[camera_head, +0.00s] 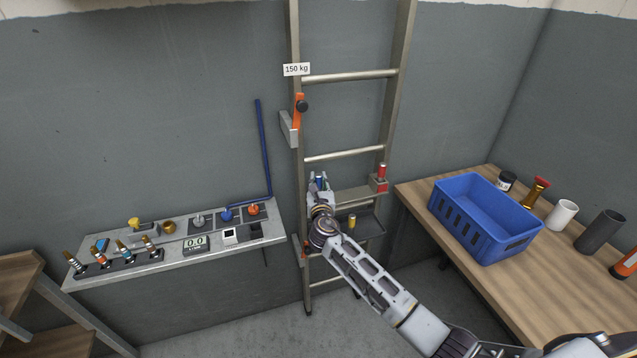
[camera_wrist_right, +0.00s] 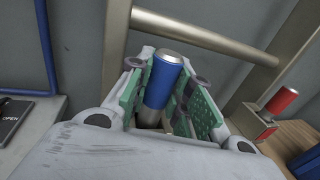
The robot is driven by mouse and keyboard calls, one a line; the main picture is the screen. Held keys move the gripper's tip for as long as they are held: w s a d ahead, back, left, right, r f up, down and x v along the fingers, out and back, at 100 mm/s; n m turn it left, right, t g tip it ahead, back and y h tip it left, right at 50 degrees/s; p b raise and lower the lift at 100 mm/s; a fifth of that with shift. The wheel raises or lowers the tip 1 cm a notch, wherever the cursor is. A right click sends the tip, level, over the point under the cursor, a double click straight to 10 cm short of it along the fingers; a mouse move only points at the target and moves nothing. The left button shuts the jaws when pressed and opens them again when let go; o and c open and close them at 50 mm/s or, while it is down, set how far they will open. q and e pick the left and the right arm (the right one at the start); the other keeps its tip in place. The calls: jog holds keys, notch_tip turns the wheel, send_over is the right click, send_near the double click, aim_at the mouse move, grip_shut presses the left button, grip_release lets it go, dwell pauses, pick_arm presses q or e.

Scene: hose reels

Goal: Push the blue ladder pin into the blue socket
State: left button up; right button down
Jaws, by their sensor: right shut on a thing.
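The blue ladder pin (camera_wrist_right: 164,83), blue with a silver top, stands nearly upright between the green-padded fingers of my right gripper (camera_wrist_right: 168,98). The fingers are shut on it. Its grey metal shank shows below the blue part, and its lower end is hidden by the gripper body. In the head view my right gripper (camera_head: 318,182) is at the ladder's left rail, around the blue pin. The blue socket is not clearly seen; the gripper covers that spot, so I cannot tell how far the pin sits in. My left gripper is not in view.
A red pin (camera_head: 382,168) stands in a red holder (camera_head: 379,184) on the ladder's right side. A blue crate (camera_head: 488,245) is on the right bench, a control shelf (camera_head: 120,268) at left.

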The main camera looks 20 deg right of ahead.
jog(key=shift+f, duration=0.35)
jog(key=c, duration=1.2)
grip_release()
jog(key=shift+s, duration=0.1)
jog(key=v, duration=1.1)
jog(key=shift+s, duration=0.4)
jog(key=shift+a, duration=0.15)
